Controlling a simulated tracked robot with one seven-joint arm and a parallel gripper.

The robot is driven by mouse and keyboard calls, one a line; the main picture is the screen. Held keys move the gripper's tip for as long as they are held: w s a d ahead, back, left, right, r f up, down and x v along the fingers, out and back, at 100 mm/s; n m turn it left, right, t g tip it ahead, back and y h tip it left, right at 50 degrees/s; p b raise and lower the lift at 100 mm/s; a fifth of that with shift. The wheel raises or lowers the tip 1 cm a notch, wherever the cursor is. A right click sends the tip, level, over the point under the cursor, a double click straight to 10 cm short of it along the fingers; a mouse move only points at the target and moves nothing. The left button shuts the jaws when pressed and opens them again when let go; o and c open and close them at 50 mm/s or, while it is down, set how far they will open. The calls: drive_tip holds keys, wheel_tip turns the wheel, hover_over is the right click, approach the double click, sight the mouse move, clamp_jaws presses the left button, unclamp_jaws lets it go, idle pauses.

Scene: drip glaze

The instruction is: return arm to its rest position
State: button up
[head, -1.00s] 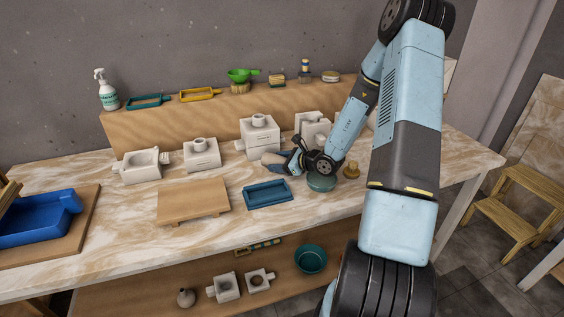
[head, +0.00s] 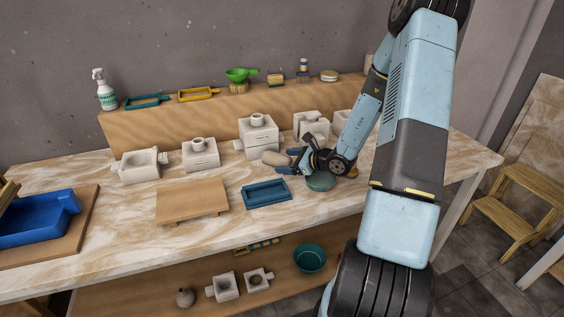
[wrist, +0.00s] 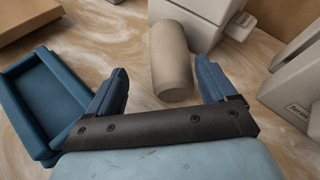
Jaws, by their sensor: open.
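My gripper (head: 287,164) is low over the marbled worktop, right of the middle of the table. In the wrist view its two blue fingers (wrist: 160,85) are spread apart. A beige cylinder (wrist: 171,62) lies beyond and between the fingertips, and it also shows beside the gripper in the head view (head: 275,158). I cannot tell whether a finger touches it. My arm comes down from the upper right and hides part of the table's right side.
A blue tray (head: 266,194) lies left of my gripper, and a green round object (head: 320,182) sits below my wrist. White blocky molds (head: 258,136) stand behind. A wooden board (head: 193,198) is farther left. A raised wooden shelf (head: 170,126) backs the table.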

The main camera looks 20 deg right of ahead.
drive_tip(key=v, duration=0.7)
drive_tip(key=shift+s+d, duration=0.1)
drive_tip(key=shift+s, duration=0.1)
drive_tip(key=s+a+r+n+g, duration=0.8)
drive_tip(key=s+a+r+n, duration=0.3)
drive_tip(key=a+r+n, duration=0.4)
drive_tip(key=s+d+r+n+t+h, duration=0.1)
drive_tip(key=s+d+r+n+h, duration=0.1)
drive_tip(key=s+r+n+h, duration=0.2)
drive_tip(key=s+d+r+n+t+h, duration=0.2)
drive_tip(key=s+r+n, duration=0.4)
drive_tip(key=s+r, duration=0.4)
drive_tip(key=shift+s+d+r+h, duration=0.3)
drive_tip(key=shift+s+d+h, duration=0.2)
drive_tip(key=shift+s+h, duration=0.65)
drive_tip(key=shift+w, duration=0.15)
drive_tip(key=shift+c, duration=0.2)
